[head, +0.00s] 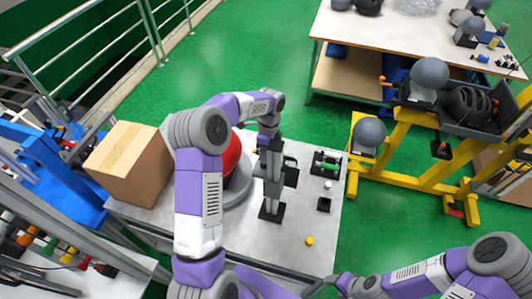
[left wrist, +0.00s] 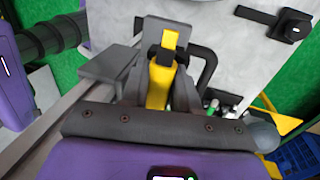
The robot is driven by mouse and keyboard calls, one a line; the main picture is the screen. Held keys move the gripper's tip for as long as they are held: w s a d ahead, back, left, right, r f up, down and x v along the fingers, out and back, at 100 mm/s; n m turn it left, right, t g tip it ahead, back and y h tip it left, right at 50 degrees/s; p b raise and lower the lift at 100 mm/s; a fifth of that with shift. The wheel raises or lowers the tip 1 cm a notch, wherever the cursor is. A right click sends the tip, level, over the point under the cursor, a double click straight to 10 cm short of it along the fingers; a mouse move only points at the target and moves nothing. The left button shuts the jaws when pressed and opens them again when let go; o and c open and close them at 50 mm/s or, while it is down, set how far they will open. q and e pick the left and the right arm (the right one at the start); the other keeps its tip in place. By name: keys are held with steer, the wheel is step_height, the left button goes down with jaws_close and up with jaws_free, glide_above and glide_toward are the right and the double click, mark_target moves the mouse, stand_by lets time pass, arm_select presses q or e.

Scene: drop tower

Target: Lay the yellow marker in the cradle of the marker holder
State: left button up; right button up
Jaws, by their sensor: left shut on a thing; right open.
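The yellow marker (left wrist: 160,82) shows in the left wrist view, upright in the picture between the dark fingers of my left gripper (left wrist: 163,60), which is shut on it. In the head view this gripper (head: 272,195) points down over the middle of the table, and the marker in it cannot be made out. A dark square piece shows at its low end; I cannot tell whether it is fingertip or holder. I cannot pick out the marker holder or its cradle with certainty. My right gripper (head: 337,283) is at the bottom edge, small, clear of the tabletop things, and open.
The grey table (head: 240,235) bears a cardboard box (head: 130,162), a red ball (head: 231,155), a green item (head: 325,164), a small black block (head: 323,205) and a small yellow piece (head: 309,240). A yellow bench (head: 400,175) stands right. The table's front middle is fairly clear.

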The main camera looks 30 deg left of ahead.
arm_select(q)
steer(key=shift+w+f, duration=0.1)
steer(key=shift+f, duration=0.05)
steer(key=o, duration=0.8)
steer(key=shift+o, duration=0.8)
steer(key=shift+w, duration=0.15)
steer(key=shift+s+r+p, duration=0.2)
steer(key=shift+r+p, duration=2.65)
steer(key=shift+r, duration=0.65)
